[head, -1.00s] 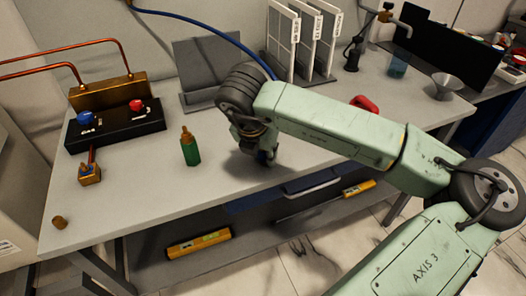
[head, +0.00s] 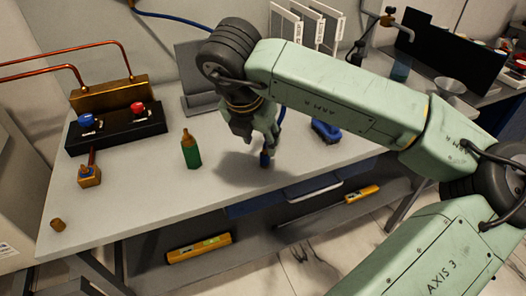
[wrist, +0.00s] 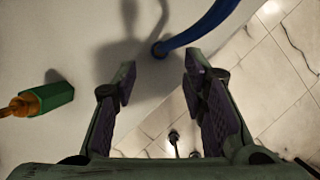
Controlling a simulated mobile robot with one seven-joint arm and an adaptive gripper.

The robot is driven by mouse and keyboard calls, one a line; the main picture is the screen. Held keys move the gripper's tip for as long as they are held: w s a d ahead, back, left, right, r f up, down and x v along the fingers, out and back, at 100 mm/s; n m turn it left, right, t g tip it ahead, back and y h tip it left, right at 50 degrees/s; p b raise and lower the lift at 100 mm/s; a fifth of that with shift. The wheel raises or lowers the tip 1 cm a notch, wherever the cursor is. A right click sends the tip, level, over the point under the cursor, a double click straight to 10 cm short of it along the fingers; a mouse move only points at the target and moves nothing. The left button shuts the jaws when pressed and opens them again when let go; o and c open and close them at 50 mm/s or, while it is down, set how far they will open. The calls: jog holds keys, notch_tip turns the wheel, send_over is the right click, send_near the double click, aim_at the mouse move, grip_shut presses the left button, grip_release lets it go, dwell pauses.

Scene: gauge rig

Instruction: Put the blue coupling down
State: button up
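The blue coupling (head: 265,160) is at the end of the blue hose, low over or on the grey bench top near its front edge; it looks roughly upright. In the wrist view, the hose end with the coupling (wrist: 159,49) shows beyond my fingertips, with clear space between it and both fingers. My gripper (head: 257,138) is above the coupling, pointing down. In the wrist view, my gripper's fingers (wrist: 160,72) are wide apart with nothing between the pads. The hose's middle stretch is hidden behind my arm in the head view.
A green bottle (head: 191,151) stands left of the coupling; it also shows in the wrist view (wrist: 50,97). A black box with blue and red knobs (head: 115,127) is further left. A blue tool-like object (head: 326,131) lies to the right.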

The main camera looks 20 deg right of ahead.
jog(key=shift+v, duration=1.95)
